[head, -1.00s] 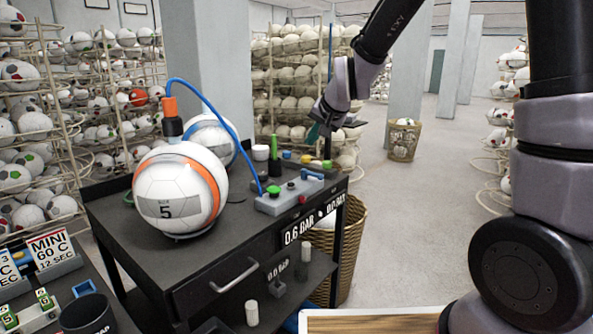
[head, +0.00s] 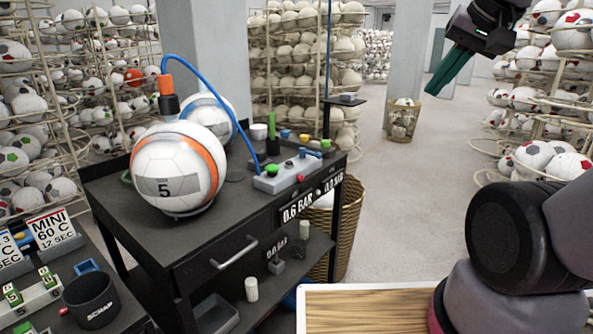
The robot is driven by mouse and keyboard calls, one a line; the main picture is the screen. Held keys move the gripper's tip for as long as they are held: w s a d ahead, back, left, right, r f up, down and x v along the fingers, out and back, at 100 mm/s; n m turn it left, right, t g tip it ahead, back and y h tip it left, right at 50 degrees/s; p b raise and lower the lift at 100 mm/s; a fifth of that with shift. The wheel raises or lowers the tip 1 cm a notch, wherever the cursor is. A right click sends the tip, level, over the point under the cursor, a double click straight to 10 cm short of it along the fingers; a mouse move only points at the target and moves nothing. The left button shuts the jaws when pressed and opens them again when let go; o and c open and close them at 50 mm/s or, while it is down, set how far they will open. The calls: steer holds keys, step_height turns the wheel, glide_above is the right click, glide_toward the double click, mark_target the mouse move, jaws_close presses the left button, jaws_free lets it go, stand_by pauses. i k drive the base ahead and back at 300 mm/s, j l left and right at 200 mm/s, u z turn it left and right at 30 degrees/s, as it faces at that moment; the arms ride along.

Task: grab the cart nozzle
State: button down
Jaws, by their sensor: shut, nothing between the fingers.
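The black cart (head: 170,250) stands left of centre in the head view. The cart nozzle, an orange and black piece (head: 167,95), sits on top of a white ball (head: 180,170) with an orange band and a "5". A blue hose (head: 225,98) arcs from the nozzle down to a grey control block (head: 291,174) with coloured knobs. My gripper (head: 434,90) hangs at the upper right over the floor, well right of the cart and apart from everything. Its green fingers are together, with nothing between them.
A second white ball (head: 207,112) stands behind the first. A thin black post with a small shelf (head: 345,100) rises at the cart's back right. A wicker basket (head: 350,225) stands at the cart's right side. A black SCRAP cup (head: 91,300) is at lower left.

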mark_target(169, 103)
steer(key=k+u, duration=0.1)
steer(key=u, duration=0.75)
steer(key=k+u, duration=0.15)
steer(key=u, duration=0.25)
